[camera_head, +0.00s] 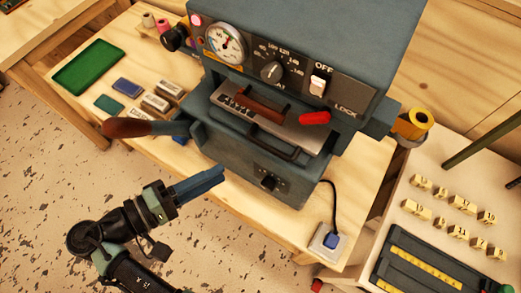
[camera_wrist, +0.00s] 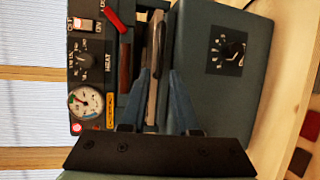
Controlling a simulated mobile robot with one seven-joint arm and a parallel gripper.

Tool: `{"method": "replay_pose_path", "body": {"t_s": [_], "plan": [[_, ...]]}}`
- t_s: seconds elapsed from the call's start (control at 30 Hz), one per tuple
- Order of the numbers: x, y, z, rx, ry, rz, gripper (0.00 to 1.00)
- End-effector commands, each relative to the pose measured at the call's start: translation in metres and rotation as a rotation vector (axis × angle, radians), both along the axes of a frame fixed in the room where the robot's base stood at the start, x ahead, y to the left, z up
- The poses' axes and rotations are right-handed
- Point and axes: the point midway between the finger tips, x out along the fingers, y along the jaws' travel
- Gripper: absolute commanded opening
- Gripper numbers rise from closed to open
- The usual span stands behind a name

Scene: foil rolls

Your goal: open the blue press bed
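The blue press (camera_head: 290,50) stands on a wooden bench, with a gauge, a heat dial and an OFF/LOCK panel. Its bed (camera_head: 305,137) is a grey plate in the front opening, carrying a type row and a reddish-brown bar. A black handle (camera_head: 270,145) runs along its front edge. I cannot tell how far out the bed is. My gripper (camera_head: 222,172) is in front of the press, left of and below the handle, apparently apart from it. In the wrist view, my gripper (camera_wrist: 159,75) has its fingers spread, with the bed plate (camera_wrist: 154,70) showing beyond, between the tips.
A wooden-handled lever (camera_head: 130,128) sticks out left of the press. A red lock lever (camera_head: 314,118) is above the bed. A green tray (camera_head: 88,66) and small blocks lie left.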

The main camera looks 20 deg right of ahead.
Motion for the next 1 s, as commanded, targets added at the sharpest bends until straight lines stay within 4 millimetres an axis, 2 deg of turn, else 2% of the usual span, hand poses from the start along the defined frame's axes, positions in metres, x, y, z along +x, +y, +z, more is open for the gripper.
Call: {"method": "replay_pose_path", "body": {"t_s": [0.3, 0.5, 0.7, 0.83, 1.0], "plan": [[0.003, -0.017, -0.005, 0.003, 0.005, -0.004, 0.30], [0.014, -0.061, -0.010, 0.002, 0.007, -0.004, 0.30], [0.023, -0.093, -0.018, 0.002, 0.005, -0.003, 0.30], [0.027, -0.106, -0.021, 0.002, 0.005, 0.000, 0.30], [0.029, -0.111, -0.023, 0.002, 0.004, 0.001, 0.30]]}}
